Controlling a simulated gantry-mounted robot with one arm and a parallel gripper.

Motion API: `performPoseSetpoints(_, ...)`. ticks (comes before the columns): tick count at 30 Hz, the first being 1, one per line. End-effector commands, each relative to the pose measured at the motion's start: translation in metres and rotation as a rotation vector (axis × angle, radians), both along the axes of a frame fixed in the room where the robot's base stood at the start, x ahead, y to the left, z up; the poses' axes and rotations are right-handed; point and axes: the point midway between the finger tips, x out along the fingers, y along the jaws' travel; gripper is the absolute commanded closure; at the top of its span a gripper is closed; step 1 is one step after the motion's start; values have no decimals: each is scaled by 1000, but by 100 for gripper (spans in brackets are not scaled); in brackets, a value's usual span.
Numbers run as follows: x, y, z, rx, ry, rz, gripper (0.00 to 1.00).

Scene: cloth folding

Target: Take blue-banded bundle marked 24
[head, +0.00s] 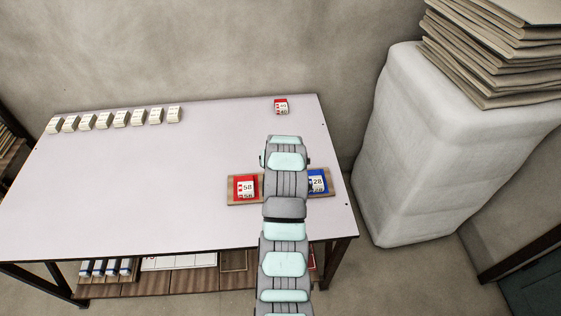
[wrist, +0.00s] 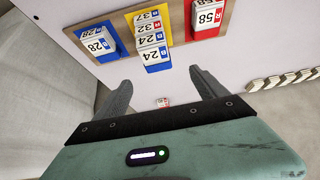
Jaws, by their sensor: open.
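In the wrist view, the blue-banded bundle marked 24 (wrist: 154,57) is at the near end of a row or stack of bundles on the yellow pad (wrist: 134,14). Labels 24, 32 and 37 show behind it. My gripper (wrist: 162,90) is open and empty, its fingers apart and pointing toward that row. The 24 bundle lies beyond the fingertips, roughly between them in the picture; I see no contact. In the head view, my arm hides the yellow pad and the 24 bundle, and the fingers cannot be made out.
The wooden board (head: 234,201) also holds a red pad with bundles marked 58 (head: 246,186) and a blue pad with bundles marked 28 (head: 317,183). A red-marked bundle (head: 281,105) sits at the table's back. Several pale bundles (head: 118,119) line the back left. The table's middle left is clear.

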Motion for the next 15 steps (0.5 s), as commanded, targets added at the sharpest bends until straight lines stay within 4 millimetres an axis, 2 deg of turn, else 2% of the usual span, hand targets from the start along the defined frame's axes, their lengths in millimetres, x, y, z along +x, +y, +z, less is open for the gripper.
performPoseSetpoints(1, -3, 0, 7, -1, 22, 3, 18)
performPoseSetpoints(5, -7, 0, 5, -2, 51, 8, 18)
performPoseSetpoints(15, 11, 2, -27, -2, 52, 8, 18)
